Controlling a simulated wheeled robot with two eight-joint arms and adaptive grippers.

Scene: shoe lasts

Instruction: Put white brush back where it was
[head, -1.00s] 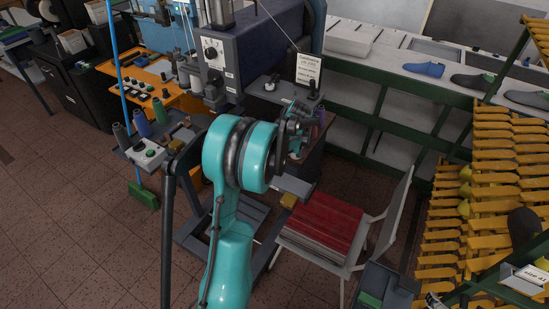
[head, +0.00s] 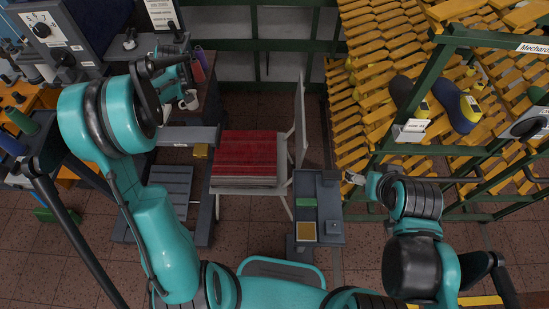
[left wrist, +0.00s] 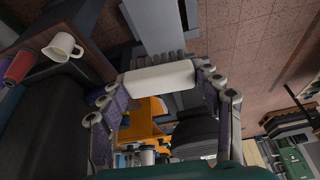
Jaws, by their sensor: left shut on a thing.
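The white brush (left wrist: 158,79) is held crosswise between the fingers of my left gripper (left wrist: 162,76) in the left wrist view. Only its plain white body shows, with what look like grey bristles along its upper edge. In the head view my left gripper (head: 177,68) is above the machine's dark side table, close to a white mug (head: 191,101); the brush cannot be made out there. My right gripper (head: 354,178) is beside the small grey stand, small and partly hidden by its arm, so its fingers are unclear.
A white chair (head: 298,120) bears a red stack (head: 248,155). The grey stand (head: 332,228) holds a green block (head: 306,202) and a yellow pad (head: 306,231). Yellow slatted racks (head: 352,110) with shoe lasts fill the right. Red and purple spools (head: 198,68) stand near the mug.

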